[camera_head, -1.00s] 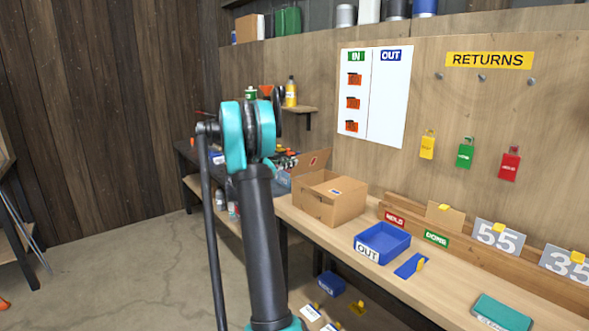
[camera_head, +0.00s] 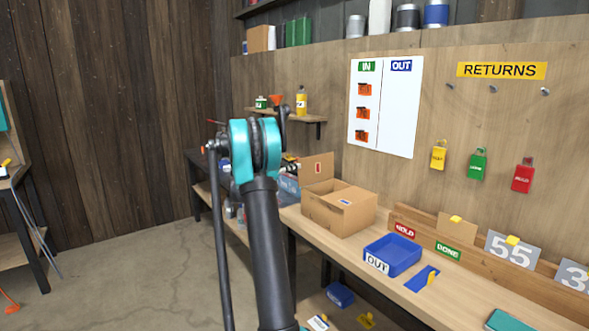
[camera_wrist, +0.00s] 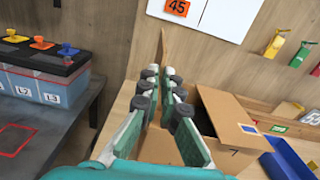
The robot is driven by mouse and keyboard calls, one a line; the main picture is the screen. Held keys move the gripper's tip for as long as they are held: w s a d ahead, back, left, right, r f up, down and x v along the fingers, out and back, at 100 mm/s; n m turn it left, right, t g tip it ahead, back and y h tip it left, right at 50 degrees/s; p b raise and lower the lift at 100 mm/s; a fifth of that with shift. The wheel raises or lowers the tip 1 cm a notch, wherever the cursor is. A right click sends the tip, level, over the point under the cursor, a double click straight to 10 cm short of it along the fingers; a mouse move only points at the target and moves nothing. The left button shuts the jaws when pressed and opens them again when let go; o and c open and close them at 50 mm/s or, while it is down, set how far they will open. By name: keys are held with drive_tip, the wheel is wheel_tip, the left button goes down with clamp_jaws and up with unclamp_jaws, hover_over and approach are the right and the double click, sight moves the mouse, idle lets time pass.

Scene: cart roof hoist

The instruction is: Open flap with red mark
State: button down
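An open cardboard box (camera_head: 340,214) stands on the workbench in the head view. Its flap with the red mark (camera_head: 318,166) stands raised at the box's left back side. Another flap, with a blue-and-white label (camera_head: 345,202), lies across the top. In the wrist view the box (camera_wrist: 228,118) is right of my gripper (camera_wrist: 163,80), and a thin brown upright edge shows beyond the fingertips; I cannot tell surely that it is the flap. My gripper's fingers are apart, with nothing clearly held. In the head view my arm hides the gripper.
A blue OUT tray (camera_head: 400,252) sits right of the box. A wooden rail with signs (camera_head: 470,262) runs along the bench's back. A dark-lidded bin (camera_wrist: 40,70) stands left in the wrist view. A small wall shelf (camera_head: 290,115) is above the bench. Floor at left is open.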

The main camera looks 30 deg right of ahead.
drive_tip(key=c, duration=1.7)
unclamp_jaws()
drive_tip(key=shift+c, duration=0.2)
drive_tip(key=s+a, duration=0.1)
drive_tip(key=a, duration=1.1)
drive_tip(key=s+a+f+m+t+y, duration=0.1)
drive_tip(key=s+a+f+m+y, duration=0.5)
drive_tip(key=s+a+f, duration=0.2)
drive_tip(key=s+a+f+m+y, duration=0.6)
drive_tip(key=s+a, duration=0.6)
drive_tip(key=s, duration=0.5)
drive_tip(key=s+a+f+m+t+y, duration=0.1)
drive_tip(key=s+a+f+m+y, duration=0.5)
drive_tip(key=s+a+f, duration=0.4)
drive_tip(key=s+f+m, duration=0.1)
drive_tip(key=s, duration=0.2)
drive_tip(key=shift+a+m+t, duration=0.25)
drive_tip(key=shift+m+t, duration=0.05)
